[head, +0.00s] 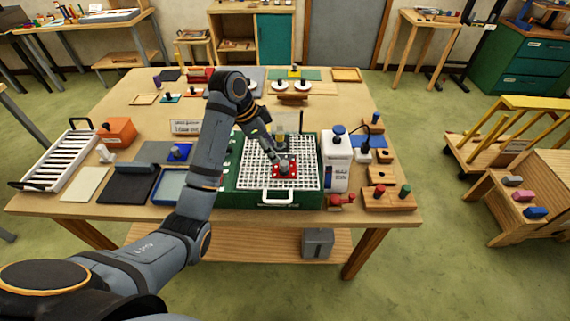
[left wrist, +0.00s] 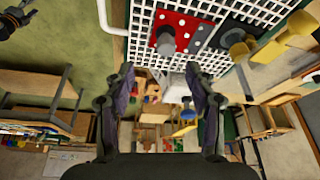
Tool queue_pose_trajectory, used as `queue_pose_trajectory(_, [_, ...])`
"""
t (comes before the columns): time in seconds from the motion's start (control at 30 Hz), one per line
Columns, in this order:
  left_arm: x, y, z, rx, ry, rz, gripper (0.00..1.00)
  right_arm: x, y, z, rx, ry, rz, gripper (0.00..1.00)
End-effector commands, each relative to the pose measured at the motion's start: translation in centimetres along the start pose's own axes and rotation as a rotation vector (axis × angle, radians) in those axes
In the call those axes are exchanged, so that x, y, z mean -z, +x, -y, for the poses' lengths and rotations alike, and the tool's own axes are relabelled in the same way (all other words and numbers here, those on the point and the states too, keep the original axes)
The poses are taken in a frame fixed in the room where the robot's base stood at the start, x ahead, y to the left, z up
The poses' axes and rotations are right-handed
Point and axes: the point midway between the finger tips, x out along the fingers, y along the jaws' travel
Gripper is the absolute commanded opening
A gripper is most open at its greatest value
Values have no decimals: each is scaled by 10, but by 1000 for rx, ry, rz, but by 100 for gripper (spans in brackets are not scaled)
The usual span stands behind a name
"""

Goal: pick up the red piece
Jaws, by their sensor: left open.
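The red piece (head: 291,174) is a flat plate with pale dots and a grey knob. It lies on the white grid (head: 245,165) of a green box (head: 230,199) in the middle of the table. It also shows at the top of the left wrist view (left wrist: 185,27), with its knob towards the camera. My left gripper (head: 271,154) is just above and behind-left of the red piece in the head view. In the left wrist view its two fingers (left wrist: 160,72) stand apart with nothing between them, and the red piece is beyond their tips. My right gripper is not seen.
A white handle (head: 278,192) is on the box's front. A white bottle (head: 337,155) and wooden blocks (head: 380,175) stand to the right; a blue-rimmed tray (head: 171,185) lies left.

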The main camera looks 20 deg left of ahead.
Motion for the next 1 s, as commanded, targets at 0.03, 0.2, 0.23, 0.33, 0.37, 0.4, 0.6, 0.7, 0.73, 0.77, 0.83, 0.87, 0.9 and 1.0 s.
queue_pose_trajectory(0.03, [-2, 16, 0, -2, 0, -2, 56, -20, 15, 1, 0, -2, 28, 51])
queue_pose_trajectory(0.2, [-2, 45, 0, -1, 0, -3, 56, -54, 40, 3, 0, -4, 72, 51])
queue_pose_trajectory(0.23, [-2, 46, 0, -1, 0, -2, 56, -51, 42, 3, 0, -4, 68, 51])
queue_pose_trajectory(0.33, [0, 45, 0, 1, -1, -1, 56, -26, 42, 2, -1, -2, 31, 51])
queue_pose_trajectory(0.37, [0, 45, 1, 0, -1, -1, 56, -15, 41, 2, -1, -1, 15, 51])
queue_pose_trajectory(0.4, [1, 47, 1, -1, -1, -1, 56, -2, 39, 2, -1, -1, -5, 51])
queue_pose_trajectory(0.6, [6, 78, 4, -5, -3, 0, 56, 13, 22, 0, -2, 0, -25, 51])
queue_pose_trajectory(0.7, [5, 91, 4, -2, -2, 0, 56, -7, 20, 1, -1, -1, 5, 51])
queue_pose_trajectory(0.73, [4, 93, 4, -1, -2, 0, 56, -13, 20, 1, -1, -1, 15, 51])
queue_pose_trajectory(0.77, [4, 94, 5, 0, -2, 0, 56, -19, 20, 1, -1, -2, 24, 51])
queue_pose_trajectory(0.83, [4, 96, 5, 1, -2, 0, 56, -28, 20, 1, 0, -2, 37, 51])
queue_pose_trajectory(0.87, [4, 96, 5, 1, -1, 0, 56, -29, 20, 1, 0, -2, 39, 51])
queue_pose_trajectory(0.9, [4, 96, 5, 1, -1, 0, 56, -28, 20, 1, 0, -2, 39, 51])
queue_pose_trajectory(1.0, [4, 96, 5, 1, -1, 0, 50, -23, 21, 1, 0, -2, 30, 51])
